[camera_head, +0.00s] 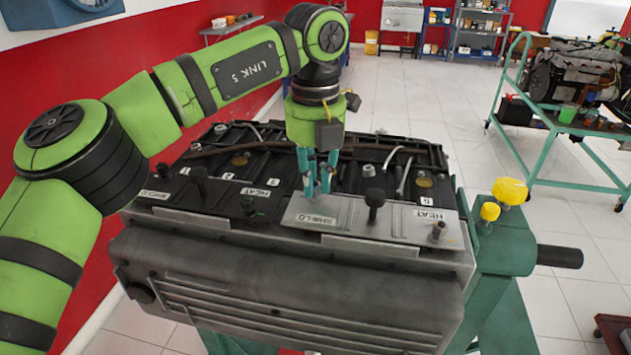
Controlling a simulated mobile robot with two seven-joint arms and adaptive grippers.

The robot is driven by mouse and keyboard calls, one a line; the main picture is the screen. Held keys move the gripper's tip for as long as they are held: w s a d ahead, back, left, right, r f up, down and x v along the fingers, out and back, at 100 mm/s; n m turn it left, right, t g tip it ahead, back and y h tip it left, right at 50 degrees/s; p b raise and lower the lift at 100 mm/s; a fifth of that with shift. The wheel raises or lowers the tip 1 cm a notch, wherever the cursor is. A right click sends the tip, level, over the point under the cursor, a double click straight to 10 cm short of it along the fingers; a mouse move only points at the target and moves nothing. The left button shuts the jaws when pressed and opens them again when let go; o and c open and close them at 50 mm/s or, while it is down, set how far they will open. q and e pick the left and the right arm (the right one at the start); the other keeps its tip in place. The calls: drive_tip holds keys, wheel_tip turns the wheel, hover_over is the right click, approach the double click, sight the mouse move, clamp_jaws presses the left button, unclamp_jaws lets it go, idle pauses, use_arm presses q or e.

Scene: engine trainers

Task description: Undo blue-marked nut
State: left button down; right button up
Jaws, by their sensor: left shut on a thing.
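The engine block (290,285) lies across the middle, with a dark top deck of studs, rods and fittings. My left gripper (317,190) points straight down over the deck, at the rear edge of the grey plate labelled SHIELD (350,212). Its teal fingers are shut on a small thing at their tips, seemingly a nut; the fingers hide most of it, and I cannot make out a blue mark. A silver nut-like fitting (370,169) stands to the right of the gripper. My right gripper is not in view.
Dark knobbed posts (375,204) rise close beside the gripper, with another (199,180) farther left. A brownish stud (437,231) stands on the HEAT plate at right. Yellow caps (509,191) top the green stand. A green trolley (560,130) holds another engine; tiled floor between is clear.

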use_arm(q)
drive_tip(key=n+b, duration=0.1)
drive_tip(key=n, duration=0.3)
drive_tip(key=shift+f+n+b, duration=0.1)
drive_tip(key=shift+n+b, duration=0.2)
drive_tip(key=shift+n, duration=0.1)
drive_tip(key=n+b, duration=0.1)
drive_tip(key=n, duration=0.2)
drive_tip(key=shift+n, duration=0.3)
drive_tip(key=n+b, duration=0.1)
drive_tip(key=n, duration=0.3)
drive_tip(key=shift+b, duration=0.4)
drive_tip(key=shift+n+b, duration=0.6)
drive_tip(key=shift+n, duration=1.4)
drive_tip(key=c, duration=1.2)
unclamp_jaws()
